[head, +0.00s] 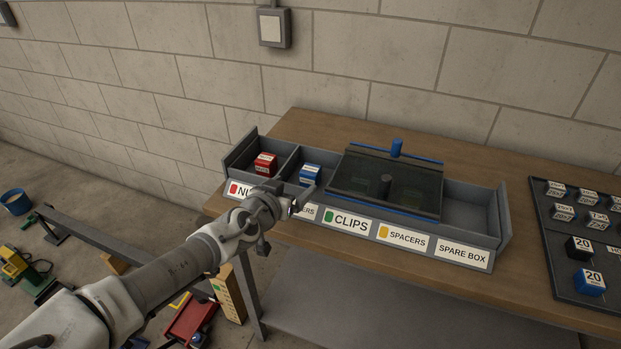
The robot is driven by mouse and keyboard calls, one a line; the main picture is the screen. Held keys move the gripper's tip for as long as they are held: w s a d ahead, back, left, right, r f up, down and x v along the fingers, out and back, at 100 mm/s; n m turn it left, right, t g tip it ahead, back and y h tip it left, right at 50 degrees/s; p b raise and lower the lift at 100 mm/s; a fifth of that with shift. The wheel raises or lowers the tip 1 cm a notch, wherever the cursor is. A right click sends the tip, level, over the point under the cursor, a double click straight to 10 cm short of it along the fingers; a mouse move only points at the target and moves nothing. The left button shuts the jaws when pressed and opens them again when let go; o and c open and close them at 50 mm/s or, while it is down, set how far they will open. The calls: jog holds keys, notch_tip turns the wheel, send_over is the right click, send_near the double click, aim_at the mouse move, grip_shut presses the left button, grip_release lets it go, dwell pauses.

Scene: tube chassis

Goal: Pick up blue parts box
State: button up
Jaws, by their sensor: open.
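The blue parts box (310,174) with a white label on top sits in the second compartment from the left of the grey parts tray (467,213). A red box (265,164) sits in the leftmost compartment. My gripper (290,205) is in front of the tray, near the label below the blue box, and appears apart from the box. It is open and holds nothing that I can see. The fingers are small and partly hidden by my wrist.
A dark see-through cover (385,184) with blue edges and a blue knob lies over the tray's middle, right of the blue box. A black board (565,237) with several labelled blocks lies on the wooden bench (310,128) at right. A block wall stands behind.

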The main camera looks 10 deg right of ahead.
aim_at(307, 175)
jog(key=b+x, duration=0.1)
jog(key=x, duration=1)
jog(key=shift+w+d+f, duration=0.15)
jog(key=shift+w, duration=0.15)
grip_shut()
